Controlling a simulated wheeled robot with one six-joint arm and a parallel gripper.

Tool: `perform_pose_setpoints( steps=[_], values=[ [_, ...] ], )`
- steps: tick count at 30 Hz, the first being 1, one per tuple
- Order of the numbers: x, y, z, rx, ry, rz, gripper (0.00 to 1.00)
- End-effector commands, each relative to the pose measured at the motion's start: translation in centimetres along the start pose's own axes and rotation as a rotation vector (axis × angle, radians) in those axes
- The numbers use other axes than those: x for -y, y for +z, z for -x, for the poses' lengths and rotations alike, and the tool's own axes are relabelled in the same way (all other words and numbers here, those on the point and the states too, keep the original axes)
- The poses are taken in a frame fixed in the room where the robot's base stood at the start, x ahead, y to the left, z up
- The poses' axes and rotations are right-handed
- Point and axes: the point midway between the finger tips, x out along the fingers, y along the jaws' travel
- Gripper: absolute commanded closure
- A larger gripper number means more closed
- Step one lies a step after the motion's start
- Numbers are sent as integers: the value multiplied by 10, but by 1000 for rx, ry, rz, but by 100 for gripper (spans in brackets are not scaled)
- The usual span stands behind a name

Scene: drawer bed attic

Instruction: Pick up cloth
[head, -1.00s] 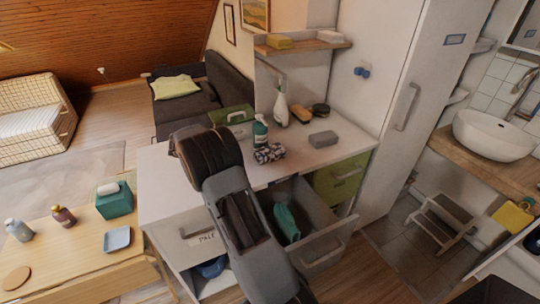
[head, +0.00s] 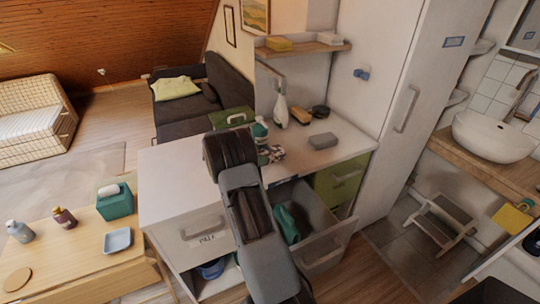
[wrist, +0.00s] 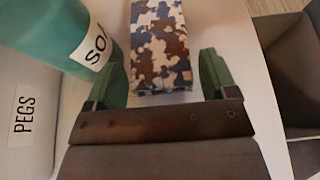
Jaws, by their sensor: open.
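A limp teal cloth (head: 287,224) hangs in the open drawer (head: 322,240) below the counter. In the wrist view the patterned bundle (wrist: 158,45) lies between and ahead of the green fingertips of my gripper (wrist: 160,62), with gaps on both sides. My gripper is open and empty. In the head view my arm hides the gripper and part of the bundle.
The teal soap bottle (wrist: 68,35) stands close to the left finger. A white box labelled PEGS (wrist: 25,120) is further left. A spray bottle (head: 281,110), a grey block (head: 323,140) and a green box (head: 232,118) stand on the counter (head: 170,185). The counter's front right is clear.

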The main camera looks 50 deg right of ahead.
Motion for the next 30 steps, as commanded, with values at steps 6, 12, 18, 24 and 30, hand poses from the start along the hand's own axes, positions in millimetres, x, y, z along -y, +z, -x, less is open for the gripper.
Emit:
perform_pose_setpoints(
  steps=[6,12,18,24,30],
  values=[
    [0,1,-30,1,-3,0,21],
    [-1,0,-37,0,0,0,21],
    [-1,0,-37,0,0,0,32],
    [-1,0,-37,0,0,0,51],
    [-1,1,-37,0,0,-1,55]
  ],
)
